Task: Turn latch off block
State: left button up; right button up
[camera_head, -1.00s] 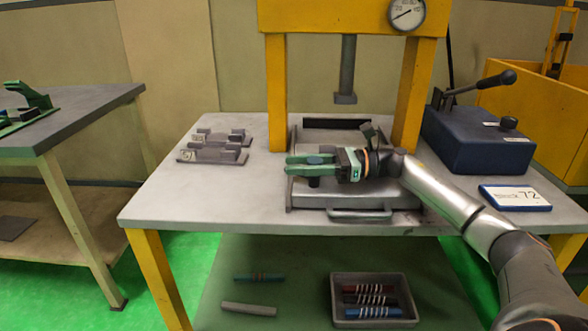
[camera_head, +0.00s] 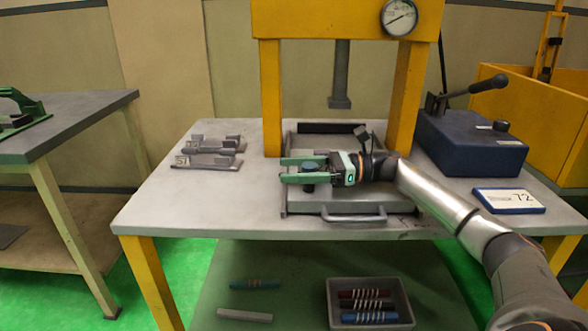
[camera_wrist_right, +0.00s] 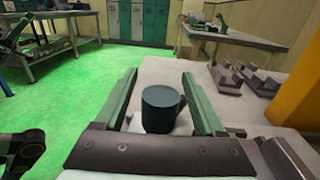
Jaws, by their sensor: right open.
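The latch shows as a dark blue-grey round knob (camera_head: 310,167) at the left front of the press's grey sliding plate. My right gripper (camera_head: 283,170) is open, with its two green fingers pointing left on either side of the knob. In the right wrist view the knob (camera_wrist_right: 162,110) stands upright between the open fingers (camera_wrist_right: 158,73), with a gap visible on each side. The fingers and the hand hide the lower part of the latch and any block beside it. My left gripper is not in view.
The yellow press frame (camera_head: 405,95) rises behind the plate (camera_head: 355,195). A blue lever box (camera_head: 470,145) and a sign (camera_head: 508,200) are on the right. Grey V-shaped holders (camera_head: 210,160) stand on the left.

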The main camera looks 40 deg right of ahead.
jog(key=v, duration=1.1)
jog(key=shift+d, duration=0.2)
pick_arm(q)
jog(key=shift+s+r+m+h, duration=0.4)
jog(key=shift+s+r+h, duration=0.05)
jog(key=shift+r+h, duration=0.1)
pick_arm(e)
jog(key=shift+s+d, duration=0.4)
jog(key=shift+d, duration=0.05)
